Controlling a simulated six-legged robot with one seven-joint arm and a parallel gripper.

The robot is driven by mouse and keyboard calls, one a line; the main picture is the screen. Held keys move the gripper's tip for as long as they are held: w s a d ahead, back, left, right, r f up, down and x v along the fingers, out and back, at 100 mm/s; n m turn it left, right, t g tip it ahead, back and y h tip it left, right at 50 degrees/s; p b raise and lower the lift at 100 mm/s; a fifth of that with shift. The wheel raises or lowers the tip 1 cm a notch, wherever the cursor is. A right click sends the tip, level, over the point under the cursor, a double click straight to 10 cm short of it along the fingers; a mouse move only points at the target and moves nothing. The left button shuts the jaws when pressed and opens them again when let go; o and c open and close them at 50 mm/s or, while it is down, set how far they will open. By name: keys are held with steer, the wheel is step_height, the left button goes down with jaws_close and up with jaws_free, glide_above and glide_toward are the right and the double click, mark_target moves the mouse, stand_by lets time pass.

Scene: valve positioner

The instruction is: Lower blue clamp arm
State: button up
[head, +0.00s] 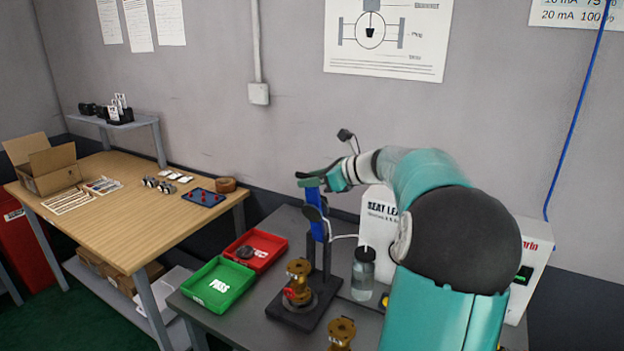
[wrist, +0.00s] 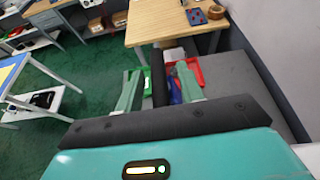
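The blue clamp arm (head: 317,222) stands raised, close to upright, on the dark test stand (head: 303,312) in the head view. My gripper (head: 312,178) is at the top end of the blue arm. In the wrist view my gripper's two pale green fingers (wrist: 160,72) are spread apart. A dark post and part of the blue arm (wrist: 175,92) show between them, the blue near the right finger. I cannot tell whether a finger touches it. A brass valve body (head: 299,280) sits on the stand below the arm.
A green PASS tray (head: 219,285) and a red tray (head: 257,249) holding a dark round part lie left of the stand. A glass bottle (head: 363,270) stands close on its right. A second brass part (head: 341,332) is at the front. A wooden table (head: 140,212) stands to the left.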

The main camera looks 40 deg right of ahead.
steer(key=shift+w+a, duration=0.1)
steer(key=shift+w, duration=0.05)
jaws_close()
